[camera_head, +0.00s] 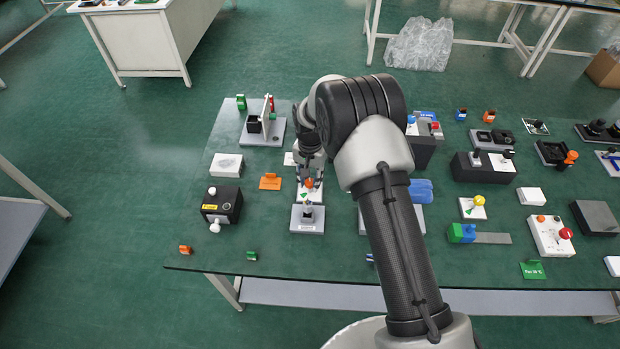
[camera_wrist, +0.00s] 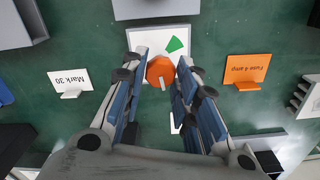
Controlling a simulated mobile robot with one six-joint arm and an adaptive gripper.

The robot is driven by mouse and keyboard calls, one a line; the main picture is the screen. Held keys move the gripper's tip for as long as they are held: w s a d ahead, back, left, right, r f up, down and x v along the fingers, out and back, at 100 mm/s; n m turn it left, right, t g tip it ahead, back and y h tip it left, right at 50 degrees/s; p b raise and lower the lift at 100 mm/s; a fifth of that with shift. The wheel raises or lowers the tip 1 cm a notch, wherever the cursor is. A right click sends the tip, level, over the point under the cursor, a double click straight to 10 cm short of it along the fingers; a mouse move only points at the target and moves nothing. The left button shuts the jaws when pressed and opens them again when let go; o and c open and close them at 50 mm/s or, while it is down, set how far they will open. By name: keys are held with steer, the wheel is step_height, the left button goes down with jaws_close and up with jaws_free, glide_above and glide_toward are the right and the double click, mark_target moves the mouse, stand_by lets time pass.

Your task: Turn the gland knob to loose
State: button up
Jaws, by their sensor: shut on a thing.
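An orange round knob (camera_wrist: 160,71) stands on a white plate (camera_wrist: 146,42) that carries a green wedge mark (camera_wrist: 174,44). In the wrist view a pale pointer line on the knob points toward the bottom of the picture, while the green wedge lies up and right of the knob. My gripper (camera_wrist: 161,66) has one blue-padded finger on each side of the knob and is shut on it. In the head view the orange knob (camera_head: 309,183) shows just below my gripper (camera_head: 309,176). No lettering for loose can be read.
An orange card reading Fuse 4 amp (camera_wrist: 247,71) and a white card reading Mark 30 (camera_wrist: 70,82) stand on either side. A grey base with an upright post (camera_head: 307,220) is close in front. A black box (camera_head: 222,205) stands left. My arm hides part of the bench.

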mark_target(310, 181)
steer(key=shift+m, duration=0.8)
steer(key=o, duration=1.1)
steer(key=shift+c, duration=0.2)
step_height(310, 181, up, 12)
